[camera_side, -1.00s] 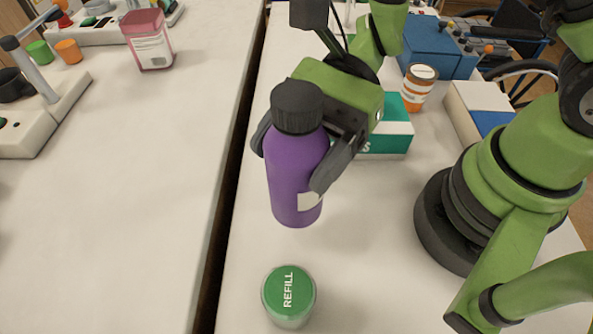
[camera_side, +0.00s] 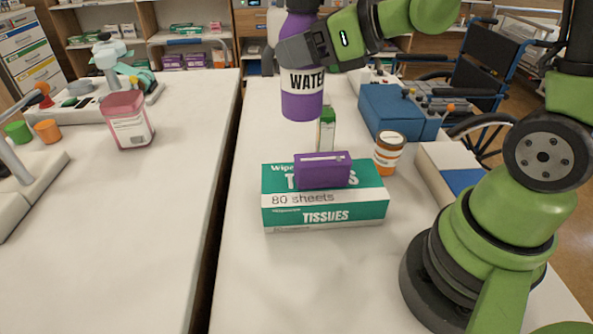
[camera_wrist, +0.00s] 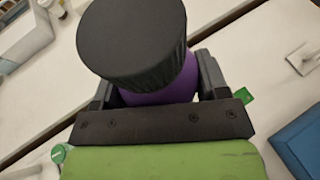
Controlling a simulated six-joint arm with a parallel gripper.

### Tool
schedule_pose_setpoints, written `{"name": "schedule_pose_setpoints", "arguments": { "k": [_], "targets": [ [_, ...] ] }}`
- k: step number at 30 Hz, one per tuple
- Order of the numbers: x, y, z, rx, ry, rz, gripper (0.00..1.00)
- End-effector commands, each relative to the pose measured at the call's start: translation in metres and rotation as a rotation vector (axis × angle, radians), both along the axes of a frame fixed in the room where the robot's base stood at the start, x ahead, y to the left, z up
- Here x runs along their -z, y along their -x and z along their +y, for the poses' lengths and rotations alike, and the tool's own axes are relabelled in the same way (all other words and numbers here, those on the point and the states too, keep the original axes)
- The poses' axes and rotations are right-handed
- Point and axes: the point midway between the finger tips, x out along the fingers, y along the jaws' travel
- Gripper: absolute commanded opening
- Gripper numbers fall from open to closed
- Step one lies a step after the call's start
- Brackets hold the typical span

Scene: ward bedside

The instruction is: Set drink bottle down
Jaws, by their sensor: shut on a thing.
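The drink bottle (camera_side: 302,95) is purple, with a white band reading WATER, and stands upright in my gripper (camera_side: 305,48) at the top middle of the side view. Its cap is cut off there. My gripper is shut around its upper part. I cannot tell whether the base touches the table (camera_side: 250,260) or hangs above it. In the wrist view, the black cap (camera_wrist: 130,40) hides much of the purple body (camera_wrist: 170,88) between the fingers.
A green tissue box (camera_side: 325,213) carries a small purple box (camera_side: 322,170). A slim green item (camera_side: 326,130), an orange pill bottle (camera_side: 389,150) and a blue box (camera_side: 397,112) stand nearby. A gap separates the left table, with its pink jar (camera_side: 128,120). The front table is clear.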

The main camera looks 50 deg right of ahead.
Motion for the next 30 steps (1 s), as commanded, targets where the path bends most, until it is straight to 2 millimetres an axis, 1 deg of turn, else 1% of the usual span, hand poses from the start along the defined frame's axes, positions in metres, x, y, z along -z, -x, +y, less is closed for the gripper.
{"name": "schedule_pose_setpoints", "arguments": {
  "k": [2, 5, 8, 11, 14, 15, 17, 18, 20, 21, 25, 27, 30],
  "targets": [
    [-0.002, 0.000, -0.003, 0.020, -0.001, -0.001, 0.30],
    [-0.001, 0.000, -0.003, 0.019, -0.001, 0.000, 0.30],
    [0.003, 0.000, 0.005, -0.028, 0.000, 0.002, 0.30],
    [0.013, 0.001, 0.029, -0.156, -0.002, 0.007, 0.30],
    [0.030, 0.009, 0.068, -0.374, -0.005, 0.010, 0.30],
    [0.037, 0.015, 0.085, -0.479, -0.006, 0.010, 0.30],
    [0.048, 0.028, 0.111, -0.638, -0.007, 0.010, 0.30],
    [0.055, 0.038, 0.127, -0.743, -0.007, 0.009, 0.30],
    [0.064, 0.055, 0.148, -0.892, -0.007, 0.007, 0.30],
    [0.069, 0.067, 0.160, -0.986, -0.006, 0.007, 0.30],
    [0.082, 0.102, 0.185, -1.227, -0.005, 0.003, 0.30],
    [0.086, 0.116, 0.192, -1.313, -0.003, 0.001, 0.30],
    [0.089, 0.127, 0.197, -1.381, -0.001, 0.000, 0.30]
  ]
}}
